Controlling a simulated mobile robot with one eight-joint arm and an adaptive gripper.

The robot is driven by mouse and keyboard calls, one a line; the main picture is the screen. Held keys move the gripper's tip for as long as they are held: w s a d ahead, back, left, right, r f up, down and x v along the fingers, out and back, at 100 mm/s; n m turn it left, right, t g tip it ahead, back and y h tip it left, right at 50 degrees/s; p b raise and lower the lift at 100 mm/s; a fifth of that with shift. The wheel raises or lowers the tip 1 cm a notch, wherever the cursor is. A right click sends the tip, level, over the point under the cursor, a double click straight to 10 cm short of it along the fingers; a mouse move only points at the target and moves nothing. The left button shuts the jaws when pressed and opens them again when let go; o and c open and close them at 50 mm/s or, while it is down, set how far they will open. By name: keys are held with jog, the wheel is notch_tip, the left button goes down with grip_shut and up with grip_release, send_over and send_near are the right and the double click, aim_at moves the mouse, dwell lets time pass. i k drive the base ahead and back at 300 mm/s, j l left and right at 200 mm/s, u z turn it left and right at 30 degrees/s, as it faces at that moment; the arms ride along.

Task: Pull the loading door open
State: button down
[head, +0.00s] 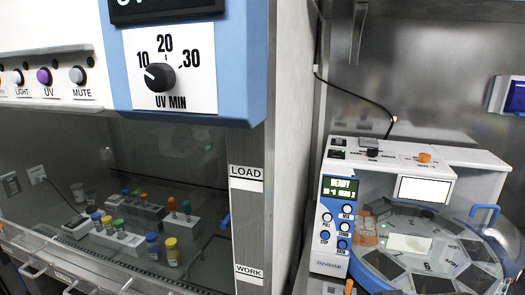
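A white instrument (355,160) with a blue-edged control panel stands on the right, its green display reading READY. Its front has a clear curved cover with a blue handle (485,212) at the right, which may be the loading door; the cover appears closed, though its far right is cut off by the picture edge. Under the cover lies a round blue-rimmed carousel (412,284) with dark, numbered positions. An orange-topped item (365,232) sits at its left. My gripper is not in view.
A glass-fronted cabinet (190,270) on the left holds racks of coloured-cap vials (130,210). Its post is marked LOAD and WORK. A metal rail with handles (70,280) runs along its lower front. A white wall panel (298,110) separates it from the instrument.

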aim_at(507, 287)
jog(key=z, duration=1.3)
